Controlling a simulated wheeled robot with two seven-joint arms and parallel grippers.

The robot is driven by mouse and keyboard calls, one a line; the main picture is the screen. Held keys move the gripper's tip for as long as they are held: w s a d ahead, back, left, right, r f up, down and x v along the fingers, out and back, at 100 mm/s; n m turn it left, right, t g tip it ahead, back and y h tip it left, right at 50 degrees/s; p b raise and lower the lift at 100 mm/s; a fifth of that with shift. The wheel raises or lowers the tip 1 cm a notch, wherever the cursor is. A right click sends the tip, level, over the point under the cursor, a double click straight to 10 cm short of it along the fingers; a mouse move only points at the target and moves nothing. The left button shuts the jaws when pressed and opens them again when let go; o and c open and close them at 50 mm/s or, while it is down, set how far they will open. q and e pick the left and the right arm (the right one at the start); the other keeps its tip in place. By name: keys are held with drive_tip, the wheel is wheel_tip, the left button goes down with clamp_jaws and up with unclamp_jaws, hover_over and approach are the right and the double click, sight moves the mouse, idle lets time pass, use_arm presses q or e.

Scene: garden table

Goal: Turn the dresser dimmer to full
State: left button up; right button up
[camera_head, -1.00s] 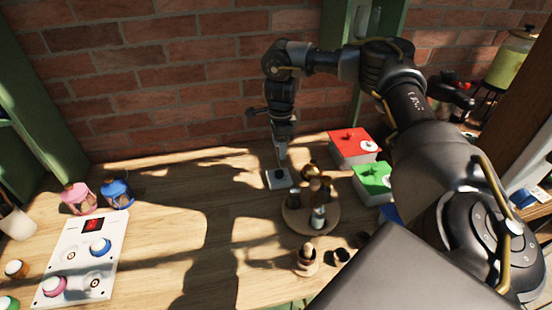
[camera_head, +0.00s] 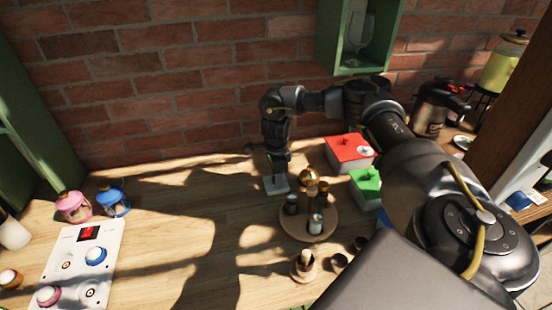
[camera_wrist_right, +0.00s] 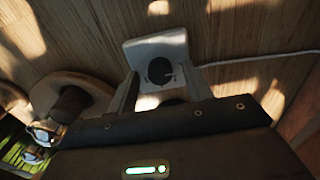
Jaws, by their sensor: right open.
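The dimmer is a small white box (camera_head: 282,190) with a round dark knob (camera_wrist_right: 160,70). It lies on the table near the brick wall, with a white cord running right in the right wrist view. My right gripper (camera_wrist_right: 162,77) is open and points down over the dimmer. Its two fingers stand on either side of the knob in the wrist view. I cannot tell whether they touch it. In the head view my right gripper (camera_head: 276,174) hides much of the dimmer. My left gripper is not in view.
A round wooden stand (camera_head: 296,232) with several small jars is close in front of the dimmer. Red (camera_head: 348,151) and green (camera_head: 366,186) boxes stand to its right. A white control panel (camera_head: 74,262) and two small lanterns (camera_head: 113,200) are at left. Table left of the dimmer is clear.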

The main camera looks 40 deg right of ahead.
drive_tip(key=shift+f, duration=0.15)
drive_tip(key=c, duration=1)
drive_tip(key=shift+o, duration=0.2)
